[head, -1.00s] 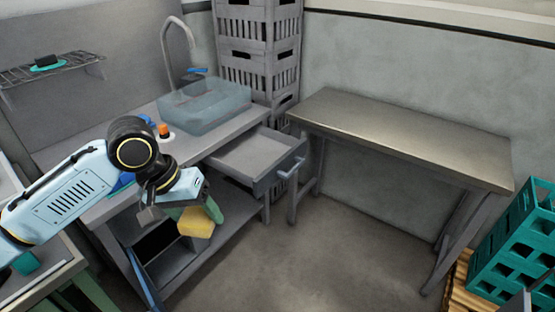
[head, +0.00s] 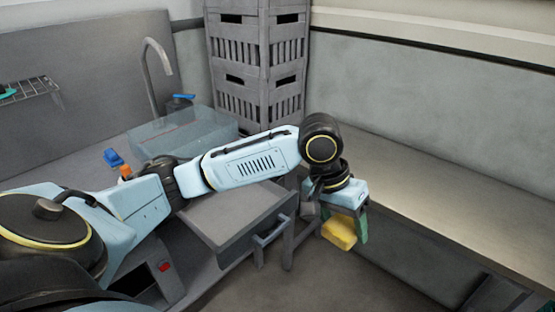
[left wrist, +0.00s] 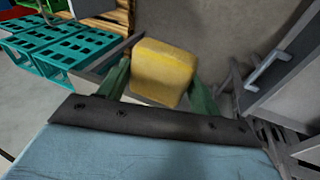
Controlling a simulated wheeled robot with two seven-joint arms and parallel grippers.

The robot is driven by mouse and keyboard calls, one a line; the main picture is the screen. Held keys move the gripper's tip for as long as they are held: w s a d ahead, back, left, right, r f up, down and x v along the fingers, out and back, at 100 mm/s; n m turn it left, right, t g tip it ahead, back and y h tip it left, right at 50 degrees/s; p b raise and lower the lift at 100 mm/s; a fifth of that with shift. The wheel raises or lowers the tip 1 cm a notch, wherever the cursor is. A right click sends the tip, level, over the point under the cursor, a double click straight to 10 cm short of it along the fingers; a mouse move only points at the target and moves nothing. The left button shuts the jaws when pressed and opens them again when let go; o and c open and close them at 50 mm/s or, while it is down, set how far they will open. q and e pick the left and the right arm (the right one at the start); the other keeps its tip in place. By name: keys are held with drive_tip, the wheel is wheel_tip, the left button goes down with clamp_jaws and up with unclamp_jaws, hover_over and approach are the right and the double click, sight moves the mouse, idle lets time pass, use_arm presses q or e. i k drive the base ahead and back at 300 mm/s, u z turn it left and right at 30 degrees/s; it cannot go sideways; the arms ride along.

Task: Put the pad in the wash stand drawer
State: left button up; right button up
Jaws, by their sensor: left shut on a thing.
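The yellow pad (head: 339,234) is held between the green fingers of my left gripper (head: 343,222). In the left wrist view the pad (left wrist: 162,72) sits squarely between both fingers. The handle also shows at the right in the left wrist view (left wrist: 270,68). My right gripper is out of view.
A metal table (head: 440,200) stands right of the gripper. On the wash stand are a clear basin (head: 185,132), a tall tap (head: 157,75), and a blue-topped bottle (head: 113,157). Grey crates (head: 258,70) are stacked behind. Teal crates (left wrist: 62,50) show in the left wrist view.

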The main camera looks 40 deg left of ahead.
sight(237, 210)
drive_tip(key=u, duration=0.55)
drive_tip(key=i, duration=1.05)
drive_tip(key=u, duration=0.85)
